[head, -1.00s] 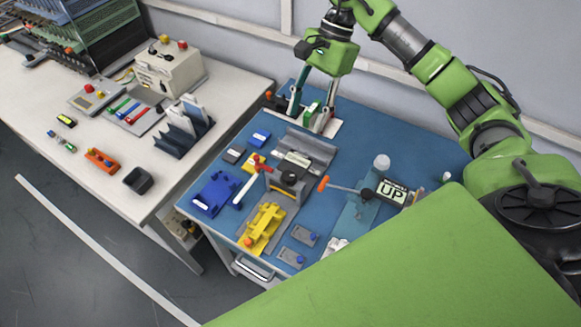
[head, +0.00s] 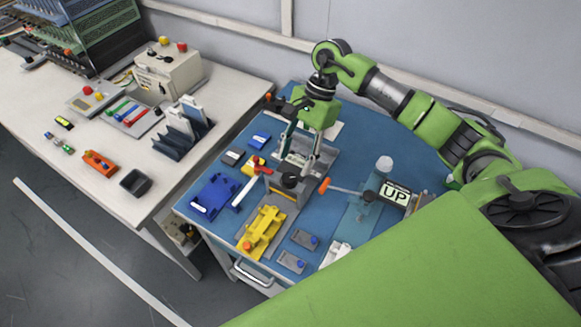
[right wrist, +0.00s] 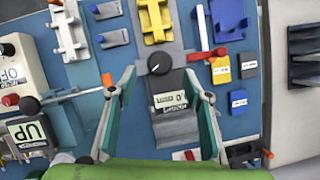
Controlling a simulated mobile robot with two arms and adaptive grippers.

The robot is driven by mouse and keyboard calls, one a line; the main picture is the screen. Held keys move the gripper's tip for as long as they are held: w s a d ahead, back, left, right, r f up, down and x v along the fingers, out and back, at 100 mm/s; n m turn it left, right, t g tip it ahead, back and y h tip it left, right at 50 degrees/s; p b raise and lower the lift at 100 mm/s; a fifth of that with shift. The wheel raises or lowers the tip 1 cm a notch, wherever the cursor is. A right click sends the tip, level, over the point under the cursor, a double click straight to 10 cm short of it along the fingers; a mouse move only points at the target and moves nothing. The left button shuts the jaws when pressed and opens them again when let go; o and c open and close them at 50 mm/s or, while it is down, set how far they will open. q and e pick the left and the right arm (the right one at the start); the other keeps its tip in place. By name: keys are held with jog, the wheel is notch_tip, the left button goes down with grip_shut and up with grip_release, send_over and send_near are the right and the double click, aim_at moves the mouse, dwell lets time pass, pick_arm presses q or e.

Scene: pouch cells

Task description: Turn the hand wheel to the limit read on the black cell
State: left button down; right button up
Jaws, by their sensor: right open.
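The hand wheel seems to be the black round knob (head: 291,180) on a grey fixture; in the right wrist view the knob (right wrist: 159,62) shows a pale mark. A small readout (right wrist: 172,101) showing 0 sits on the fixture. The black cell, dark with a pale label, lies flat (head: 233,156) left of the fixture, and also shows in the right wrist view (right wrist: 247,66); its text is too small to read. My right gripper (head: 297,167) is open and empty above the fixture, its fingers (right wrist: 159,80) spread either side of the readout, near the knob. My left gripper is not in view.
A yellow cell (right wrist: 221,70) and a blue cell (right wrist: 238,98) lie near the black one. A red-and-white lever (head: 248,187) stands beside the knob. An orange-ended lever (head: 340,189) and the UP sign (head: 394,193) are to the right. A yellow jig (head: 262,231) is in front.

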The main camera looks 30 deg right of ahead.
aim_at(289, 177)
jog(key=shift+p+x, duration=0.65)
jog(key=shift+x, duration=2.05)
jog(key=c, duration=1.1)
